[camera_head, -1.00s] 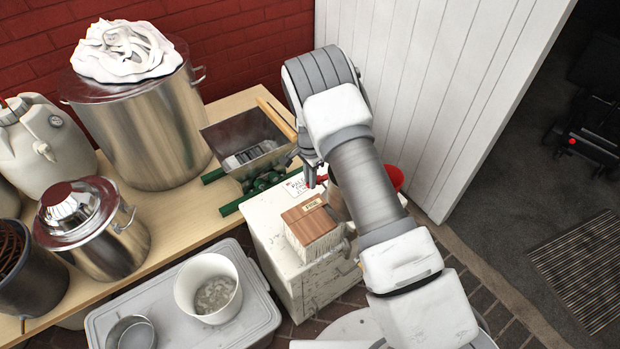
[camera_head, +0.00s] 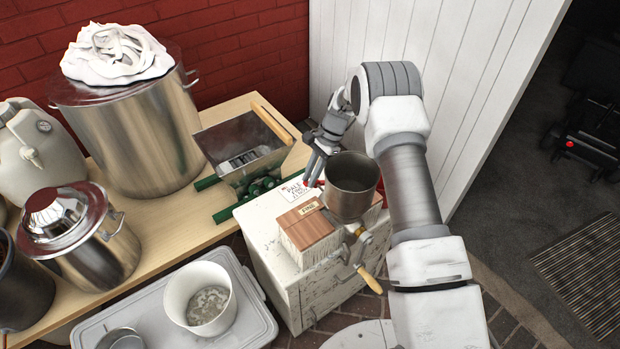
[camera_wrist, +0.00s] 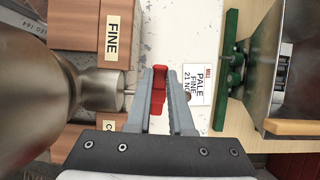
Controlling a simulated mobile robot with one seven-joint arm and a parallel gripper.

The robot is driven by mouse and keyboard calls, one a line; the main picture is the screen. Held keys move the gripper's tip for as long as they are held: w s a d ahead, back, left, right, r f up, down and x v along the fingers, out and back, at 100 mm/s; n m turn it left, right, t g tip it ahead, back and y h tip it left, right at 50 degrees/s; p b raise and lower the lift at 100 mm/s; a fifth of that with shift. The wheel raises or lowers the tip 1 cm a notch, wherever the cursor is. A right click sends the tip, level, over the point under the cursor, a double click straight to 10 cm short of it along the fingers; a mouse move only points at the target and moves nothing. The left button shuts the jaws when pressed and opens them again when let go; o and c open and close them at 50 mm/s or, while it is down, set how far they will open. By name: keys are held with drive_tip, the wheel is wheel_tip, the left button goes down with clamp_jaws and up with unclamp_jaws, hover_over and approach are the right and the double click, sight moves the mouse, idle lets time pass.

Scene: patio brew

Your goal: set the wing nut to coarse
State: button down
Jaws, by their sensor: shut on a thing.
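The grain mill has a grey metal hopper (camera_head: 352,183) and is mounted on a wooden block (camera_head: 306,225) on a white worn box. In the wrist view a label reading FINE (camera_wrist: 111,37) is on one side of the mill's shaft. A second label (camera_wrist: 108,127), of which only a C shows, is on the other. The red wing nut (camera_wrist: 158,92) is at the shaft's end, between my fingers. My gripper (camera_wrist: 161,72) is shut on it. In the head view my gripper (camera_head: 313,172) is behind and left of the hopper, and the nut is mostly hidden.
A card reading PALE FINE (camera_wrist: 199,84) lies on the white box (camera_head: 270,245). The mill's crank with a wooden handle (camera_head: 370,279) juts toward the front. A white wall (camera_head: 425,60) is behind.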

drive_tip(key=c, duration=0.8)
unclamp_jaws()
drive_tip(key=shift+r, duration=0.1)
drive_tip(key=p+v, duration=0.1)
drive_tip(key=v, duration=1.6)
drive_tip(key=shift+r, duration=0.15)
